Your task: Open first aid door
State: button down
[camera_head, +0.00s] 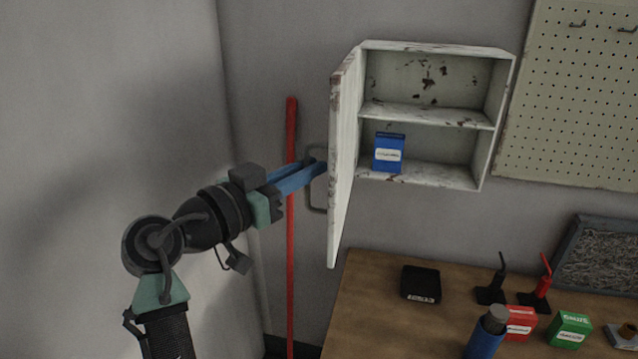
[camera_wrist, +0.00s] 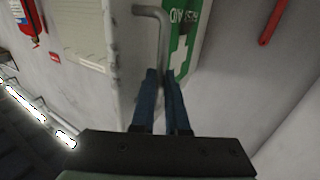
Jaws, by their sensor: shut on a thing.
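The first aid cabinet (camera_head: 440,115) hangs on the wall with its inside showing. Its worn white door (camera_head: 342,165) stands swung open to the left, edge-on to the head camera. My gripper (camera_head: 322,168) is at the door's outer face, its blue fingers shut on the metal handle (camera_head: 313,195). In the wrist view the fingers (camera_wrist: 162,80) close around the lower part of the handle (camera_wrist: 152,12), beside a green first aid sign (camera_wrist: 188,40) on the door. The exact contact at the fingertips is partly hidden.
A blue box (camera_head: 389,153) stands on the cabinet's lower shelf. A red pole (camera_head: 291,270) stands behind my arm, near the wall corner. A wooden workbench (camera_head: 375,310) below holds a black box (camera_head: 420,283), a blue bottle (camera_head: 484,335) and small cartons. A pegboard (camera_head: 575,100) hangs right.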

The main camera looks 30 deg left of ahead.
jog(key=shift+a+r, duration=0.1)
jog(key=shift+r, duration=0.05)
dwell(0.3)
jog(key=c, duration=1.2)
grip_release()
jog(key=shift+w, duration=0.2)
jog(key=b+v, duration=0.3)
jog(key=v, duration=1)
jog(key=shift+b, duration=0.35)
